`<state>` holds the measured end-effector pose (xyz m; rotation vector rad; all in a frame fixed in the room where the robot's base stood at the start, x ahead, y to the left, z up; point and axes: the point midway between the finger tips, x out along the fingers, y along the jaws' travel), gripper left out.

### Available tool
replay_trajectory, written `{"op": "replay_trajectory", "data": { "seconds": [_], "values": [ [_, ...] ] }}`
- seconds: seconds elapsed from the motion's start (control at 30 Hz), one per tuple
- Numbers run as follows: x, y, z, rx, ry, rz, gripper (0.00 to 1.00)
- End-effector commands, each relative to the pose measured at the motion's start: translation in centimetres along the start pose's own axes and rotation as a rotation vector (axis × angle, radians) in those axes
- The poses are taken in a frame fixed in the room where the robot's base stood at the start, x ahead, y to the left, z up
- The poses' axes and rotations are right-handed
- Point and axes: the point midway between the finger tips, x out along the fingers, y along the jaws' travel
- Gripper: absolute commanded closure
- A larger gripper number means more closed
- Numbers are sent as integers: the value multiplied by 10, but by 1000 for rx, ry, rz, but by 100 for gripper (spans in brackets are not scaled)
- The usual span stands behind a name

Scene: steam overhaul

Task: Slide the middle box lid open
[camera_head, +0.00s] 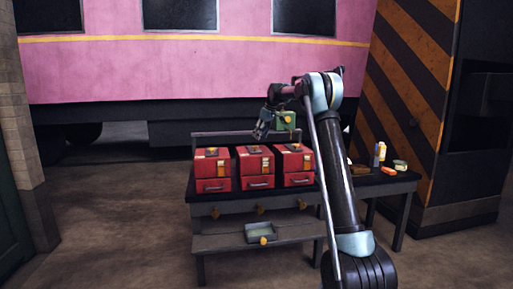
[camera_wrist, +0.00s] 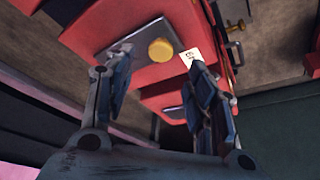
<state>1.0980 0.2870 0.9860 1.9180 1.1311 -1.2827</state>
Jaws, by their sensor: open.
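Three red boxes stand side by side on the workbench. The middle box (camera_head: 255,168) has a yellow knob on top and a drawer with a handle below. My gripper (camera_head: 262,131) hangs above and a little behind the middle box, apart from it. In the wrist view its two fingers (camera_wrist: 158,75) are spread with nothing between them. Beyond the fingertips is a red box top with a grey sliding lid (camera_wrist: 120,40) and a round yellow knob (camera_wrist: 161,50). I cannot tell from the wrist view alone which box this is. The right finger partly covers a white label.
The left box (camera_head: 211,170) and right box (camera_head: 294,166) flank the middle one closely. Small items, including an orange one (camera_head: 388,171), lie on the bench's right end. A tray (camera_head: 258,231) rests on the lower shelf.

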Motion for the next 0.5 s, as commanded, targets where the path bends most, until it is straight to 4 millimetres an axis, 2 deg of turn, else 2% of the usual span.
{"op": "replay_trajectory", "data": {
  "seconds": [0.1,0.23,0.5],
  "values": [
    [22,0,0,0,0,0,49],
    [43,0,0,0,0,0,49],
    [68,0,0,0,0,0,49]
  ]
}}
